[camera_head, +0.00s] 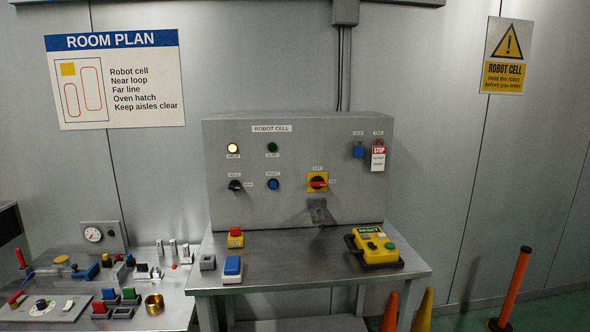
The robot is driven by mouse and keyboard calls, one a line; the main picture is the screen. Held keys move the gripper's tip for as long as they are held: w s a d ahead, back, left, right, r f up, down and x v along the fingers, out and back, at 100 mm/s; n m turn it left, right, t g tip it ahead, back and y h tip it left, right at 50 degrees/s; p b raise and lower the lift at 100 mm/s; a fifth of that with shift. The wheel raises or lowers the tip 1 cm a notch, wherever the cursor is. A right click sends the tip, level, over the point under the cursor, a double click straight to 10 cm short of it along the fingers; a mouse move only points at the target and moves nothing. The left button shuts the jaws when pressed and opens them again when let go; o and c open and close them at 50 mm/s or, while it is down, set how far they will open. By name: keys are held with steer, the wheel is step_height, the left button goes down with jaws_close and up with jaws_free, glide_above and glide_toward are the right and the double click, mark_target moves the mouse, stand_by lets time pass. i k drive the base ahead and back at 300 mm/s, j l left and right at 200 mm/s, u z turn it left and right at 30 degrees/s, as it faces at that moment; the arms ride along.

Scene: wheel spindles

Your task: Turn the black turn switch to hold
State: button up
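The black turn switch (235,185) is on the left of the grey robot cell panel (215,135), below a glowing yellow-white lamp (232,148). One small label, which seems to read HOLD, is above the switch, and another is at its right, seemingly RUN. The switch's handle looks turned toward the right-hand label, but it is too small to be certain. Nothing touches the switch. My gripper is not in this view.
On the panel are a blue button (273,184), a dark green lamp (272,147) and a red-yellow rotary switch (317,182). A yellow control box (373,246), a red-yellow button box (235,238) and a blue-topped box (232,267) stand on the bench (300,268).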

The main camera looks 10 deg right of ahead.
mark_target(235, 186)
steer(key=i, duration=1.25)
steer(key=j+u, duration=0.05)
